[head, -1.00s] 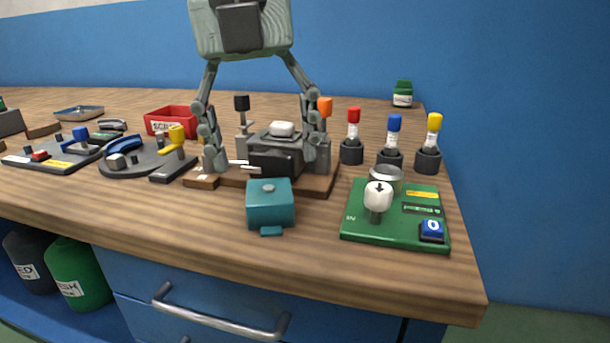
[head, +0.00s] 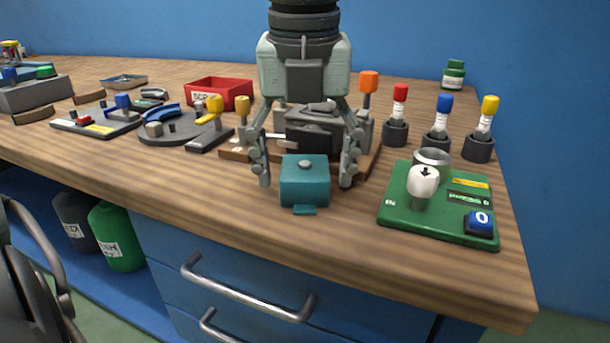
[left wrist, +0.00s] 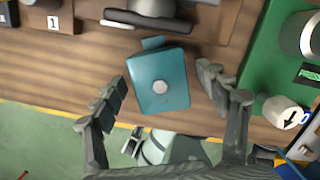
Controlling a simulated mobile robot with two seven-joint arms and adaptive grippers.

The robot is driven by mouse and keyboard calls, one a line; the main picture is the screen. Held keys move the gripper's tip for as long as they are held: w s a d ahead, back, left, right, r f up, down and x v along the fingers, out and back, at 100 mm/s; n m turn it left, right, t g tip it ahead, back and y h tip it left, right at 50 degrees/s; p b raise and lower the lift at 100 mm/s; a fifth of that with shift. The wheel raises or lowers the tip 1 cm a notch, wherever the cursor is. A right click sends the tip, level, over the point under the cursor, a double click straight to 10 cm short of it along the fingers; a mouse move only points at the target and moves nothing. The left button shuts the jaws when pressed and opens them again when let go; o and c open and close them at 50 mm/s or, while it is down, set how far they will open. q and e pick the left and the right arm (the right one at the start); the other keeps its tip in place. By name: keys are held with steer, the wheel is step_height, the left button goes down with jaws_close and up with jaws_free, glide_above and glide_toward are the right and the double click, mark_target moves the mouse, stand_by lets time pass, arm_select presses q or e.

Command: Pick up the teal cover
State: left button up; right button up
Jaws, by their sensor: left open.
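The teal cover (head: 304,187) is a small box with a pale round knob on top and a small tab at its front. It sits on the wooden bench near the front edge. My left gripper (head: 305,176) is open and points down, with one finger on each side of the cover. In the left wrist view the cover (left wrist: 160,100) lies between the spread fingers of my left gripper (left wrist: 163,84), with gaps on both sides. I see no contact. My right gripper is not in view.
A dark device (head: 312,138) on a wooden base stands just behind the cover. A green board (head: 402,228) with a white knob and a metal cup lies to the right. Several coloured-cap markers stand in holders behind it. The bench in front of the cover is clear.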

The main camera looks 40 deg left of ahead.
arm_select(q)
steer(key=shift+c, duration=0.6)
steer(key=c, duration=1.3)
